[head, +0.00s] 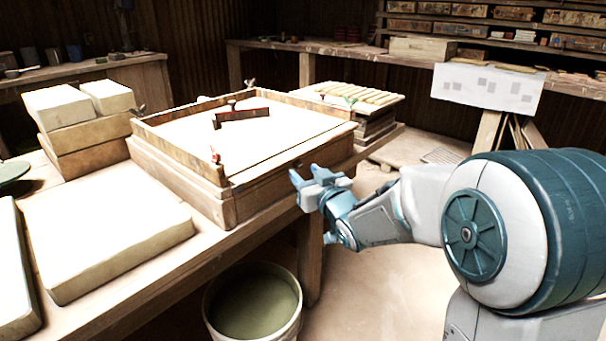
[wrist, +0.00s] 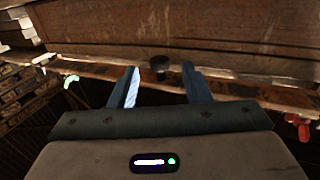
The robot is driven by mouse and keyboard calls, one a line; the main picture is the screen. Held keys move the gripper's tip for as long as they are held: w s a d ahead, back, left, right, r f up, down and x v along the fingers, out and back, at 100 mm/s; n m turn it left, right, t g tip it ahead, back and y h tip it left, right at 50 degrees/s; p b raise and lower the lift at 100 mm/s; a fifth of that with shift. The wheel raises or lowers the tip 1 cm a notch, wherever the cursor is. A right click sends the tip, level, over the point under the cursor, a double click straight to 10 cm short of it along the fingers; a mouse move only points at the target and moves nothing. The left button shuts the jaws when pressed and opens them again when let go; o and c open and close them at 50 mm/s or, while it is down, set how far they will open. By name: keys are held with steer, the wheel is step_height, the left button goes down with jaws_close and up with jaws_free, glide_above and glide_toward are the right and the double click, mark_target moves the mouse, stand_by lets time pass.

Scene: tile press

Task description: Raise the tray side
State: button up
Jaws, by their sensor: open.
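The wooden tray (head: 180,160) sits on the workbench with raised sides along its left and back edges. The side facing my gripper lies folded down or low; I cannot tell which from the head view. My gripper (head: 312,177) is open beside the tray's right front face. In the wrist view a small dark knob (wrist: 159,64) shows on the wooden face (wrist: 200,30), between and beyond the two open fingertips (wrist: 160,75). The fingers do not visibly touch the knob.
Pale slabs (head: 105,240) lie on the bench at left, with stacked blocks (head: 85,130) behind them. A bucket (head: 252,303) stands on the floor below the bench edge. A red-and-black tool (head: 242,115) lies on the tray's pale surface.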

steer(key=shift+x, duration=1.3)
jaws_close()
steer(key=shift+r, duration=0.15)
